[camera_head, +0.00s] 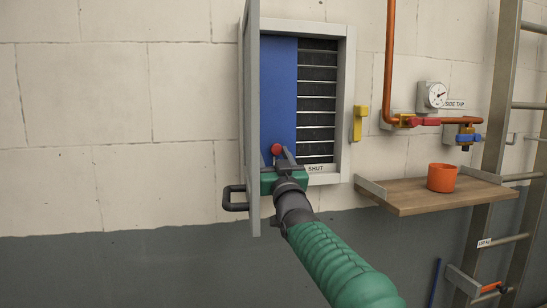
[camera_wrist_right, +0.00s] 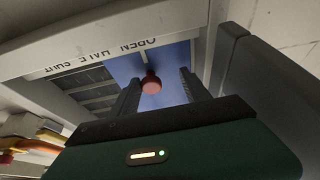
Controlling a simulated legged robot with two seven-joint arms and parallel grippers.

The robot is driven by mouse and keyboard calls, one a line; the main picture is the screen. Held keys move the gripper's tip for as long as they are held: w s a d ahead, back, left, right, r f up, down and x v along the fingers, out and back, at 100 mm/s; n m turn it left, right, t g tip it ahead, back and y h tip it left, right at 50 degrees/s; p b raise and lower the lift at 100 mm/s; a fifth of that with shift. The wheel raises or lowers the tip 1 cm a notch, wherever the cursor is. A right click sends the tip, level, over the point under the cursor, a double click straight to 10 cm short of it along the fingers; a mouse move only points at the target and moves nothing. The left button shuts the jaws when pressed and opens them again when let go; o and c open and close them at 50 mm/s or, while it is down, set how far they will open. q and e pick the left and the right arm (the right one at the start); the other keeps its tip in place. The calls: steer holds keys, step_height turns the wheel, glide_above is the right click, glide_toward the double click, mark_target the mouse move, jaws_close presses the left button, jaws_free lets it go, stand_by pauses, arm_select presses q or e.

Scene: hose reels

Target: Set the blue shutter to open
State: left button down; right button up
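The blue shutter (camera_head: 279,85) is a flat panel in a grey wall frame (camera_head: 346,85). It covers the left part of the opening, and dark slats (camera_head: 318,90) show to its right. Its red knob (camera_head: 276,149) is near its lower end. My right gripper (camera_head: 280,155) is at the knob. In the right wrist view the red knob (camera_wrist_right: 151,84) sits between the two fingers, which are apart with gaps beside it. A SHUT label (camera_head: 316,169) is at the lower right of the frame; OPEN (camera_wrist_right: 137,46) reads near the knob. My left gripper is out of view.
A grey door (camera_head: 252,100) with a black handle (camera_head: 234,198) stands swung out close left of my right gripper. To the right are a yellow bracket (camera_head: 360,123), a wooden shelf (camera_head: 410,197) with an orange cup (camera_head: 442,177), pipes with valves, and a ladder (camera_head: 495,130).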

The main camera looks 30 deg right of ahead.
steer(key=shift+s+d+r, duration=0.2)
steer(key=shift+s+d, duration=0.25)
steer(key=shift+d, duration=0.15)
steer(key=shift+s+d+f, duration=0.1)
steer(key=shift+s+f, duration=0.05)
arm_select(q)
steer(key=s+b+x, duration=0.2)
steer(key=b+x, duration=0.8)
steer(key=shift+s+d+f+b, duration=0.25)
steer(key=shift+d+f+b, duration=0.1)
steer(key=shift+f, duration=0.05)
arm_select(e)
steer(key=v, duration=1.6)
steer(key=shift+a+f, duration=0.15)
steer(key=shift+a, duration=0.05)
steer(key=shift+s+a, duration=0.1)
